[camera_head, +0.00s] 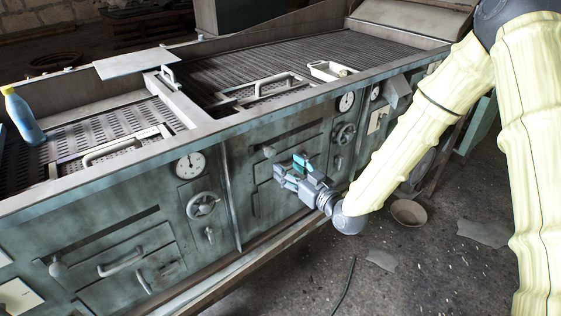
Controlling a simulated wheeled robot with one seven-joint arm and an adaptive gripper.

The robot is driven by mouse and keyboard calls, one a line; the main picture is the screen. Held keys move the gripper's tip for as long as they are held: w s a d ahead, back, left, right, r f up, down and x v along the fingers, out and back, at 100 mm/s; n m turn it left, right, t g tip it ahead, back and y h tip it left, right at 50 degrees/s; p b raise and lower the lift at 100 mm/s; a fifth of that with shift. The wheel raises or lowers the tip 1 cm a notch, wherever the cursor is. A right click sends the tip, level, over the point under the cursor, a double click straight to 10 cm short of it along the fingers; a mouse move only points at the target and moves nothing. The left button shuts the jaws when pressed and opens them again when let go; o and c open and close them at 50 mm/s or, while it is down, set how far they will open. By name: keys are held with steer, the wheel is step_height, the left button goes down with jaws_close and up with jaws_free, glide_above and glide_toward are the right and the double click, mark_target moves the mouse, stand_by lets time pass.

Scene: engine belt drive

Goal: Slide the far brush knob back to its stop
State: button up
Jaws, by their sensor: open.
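A long grey-green machine (150,205) runs from front left to back right, with slotted panels in its front. A small round grey knob (268,152) sits at the left of the far front panel, just left of and above my gripper. It is small, and I cannot tell which part of its slot it is in. A similar, larger knob (57,268) sits at the left end of the slot in the near panel. My gripper (287,171) is open and empty in front of the far panel. It hides part of that panel, and I cannot tell whether it touches it.
Gauges (190,165) and handwheels (203,205) stick out from the machine front. A blue bottle (24,117) stands on top at the left. A bowl (408,212) lies on the floor beyond my arm. The floor in front is mostly clear.

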steer(key=shift+v, duration=1)
steer(key=s+d+f+m+g+h, duration=0.1)
steer(key=s+d+f+g+h, duration=0.1)
steer(key=s+f, duration=0.55)
steer(key=s+d+f+m+g+h, duration=0.2)
steer(key=s+d+f+g, duration=0.15)
steer(key=f, duration=0.65)
steer(key=s+d+f+m+g+h, duration=0.1)
steer(key=s+d+f+g+h, duration=0.1)
steer(key=s+f, duration=0.55)
steer(key=s+d+f+m+g+h, duration=0.1)
steer(key=s+d+f+g, duration=0.1)
steer(key=s, duration=0.5)
steer(key=s+d+f+m+g+h, duration=0.1)
steer(key=s+d+f, duration=0.3)
steer(key=s, duration=0.4)
steer(key=s+d+f+m+g+h, duration=0.1)
steer(key=s+d+f+g+h, duration=0.1)
steer(key=s, duration=0.6)
step_height(320, 180, down, 4)
steer(key=shift+d+r+m+g+h, duration=0.25)
steer(key=shift+d+g, duration=0.25)
steer(key=shift+g, duration=0.55)
steer(key=shift+s, duration=0.1)
